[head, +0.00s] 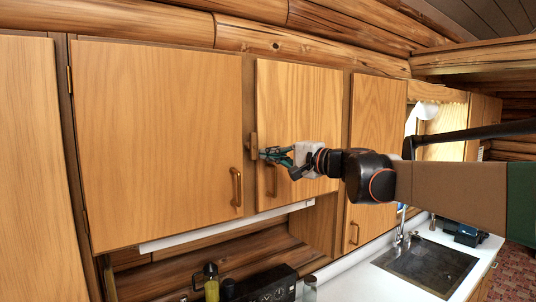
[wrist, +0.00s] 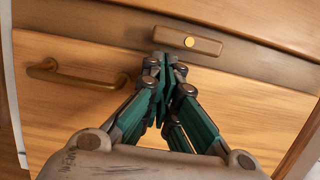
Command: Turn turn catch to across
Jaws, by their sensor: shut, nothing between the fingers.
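The turn catch is a small wooden bar (head: 253,146) on the upright strip between two upper cabinet doors. In the wrist view the catch (wrist: 205,45) shows a round brass screw near its middle, and its length runs roughly along the strip. My gripper (head: 263,153) is shut and empty, just right of the catch in the head view. In the wrist view the closed fingertips (wrist: 170,64) are close to one long side of the catch, near one end. I cannot tell whether they touch it.
The left door (head: 155,130) and the middle door (head: 300,105) are shut. A brass handle (wrist: 85,77) on the middle door is near my fingers. Below are a stovetop (head: 268,288), a bottle (head: 211,282) and a sink (head: 425,265).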

